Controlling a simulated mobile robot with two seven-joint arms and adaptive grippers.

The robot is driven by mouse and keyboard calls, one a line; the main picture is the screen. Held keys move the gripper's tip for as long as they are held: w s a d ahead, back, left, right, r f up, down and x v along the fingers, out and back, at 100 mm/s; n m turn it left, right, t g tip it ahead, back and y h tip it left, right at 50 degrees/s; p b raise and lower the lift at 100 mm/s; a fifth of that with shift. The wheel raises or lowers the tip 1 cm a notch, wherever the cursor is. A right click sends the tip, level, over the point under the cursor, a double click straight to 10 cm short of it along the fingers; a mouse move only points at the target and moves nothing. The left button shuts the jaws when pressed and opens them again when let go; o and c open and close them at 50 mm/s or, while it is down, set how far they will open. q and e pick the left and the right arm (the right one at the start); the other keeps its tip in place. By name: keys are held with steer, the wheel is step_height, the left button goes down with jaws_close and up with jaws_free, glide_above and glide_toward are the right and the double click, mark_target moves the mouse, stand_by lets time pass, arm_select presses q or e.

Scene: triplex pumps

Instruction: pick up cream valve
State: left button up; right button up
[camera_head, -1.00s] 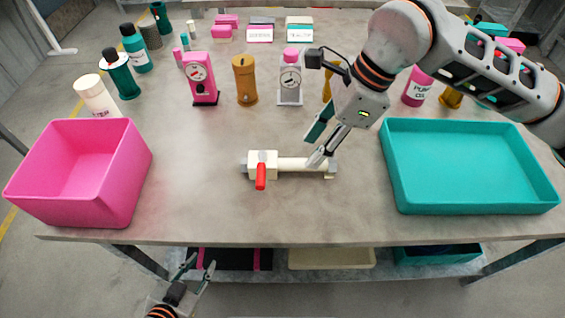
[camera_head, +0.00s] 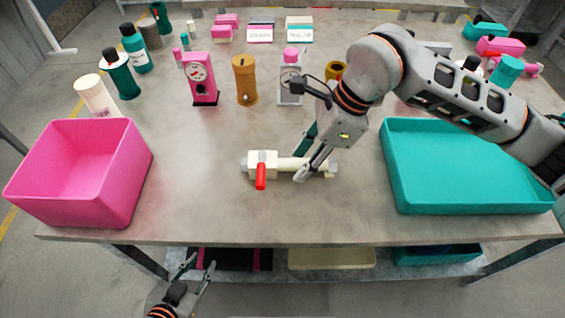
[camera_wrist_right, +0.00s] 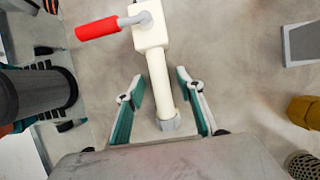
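The cream valve (camera_head: 262,158) lies on the table between the two bins, with a cream body at its left, a red handle (camera_head: 261,177) pointing to the front and a pipe running right to a grey end. My right gripper (camera_head: 305,156) is at the pipe. In the right wrist view its open fingers (camera_wrist_right: 160,77) stand on both sides of the valve's pipe (camera_wrist_right: 159,85), with gaps between the teal pads and the pipe. My left gripper (camera_head: 199,268) is open and empty, low in front of the table.
A pink bin (camera_head: 120,190) stands at the left and a teal tray (camera_head: 480,202) at the right. A pink pump (camera_head: 201,82), a brown cylinder (camera_head: 245,80) and a grey device (camera_head: 290,92) stand behind the valve. The table in front of the valve is clear.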

mark_target(303, 161)
steer(key=shift+f, duration=0.15)
jaws_close()
stand_by(0.4)
step_height(303, 161, up, 11)
steer(key=shift+f, duration=0.2)
stand_by(0.5)
steer(key=shift+f, duration=0.4)
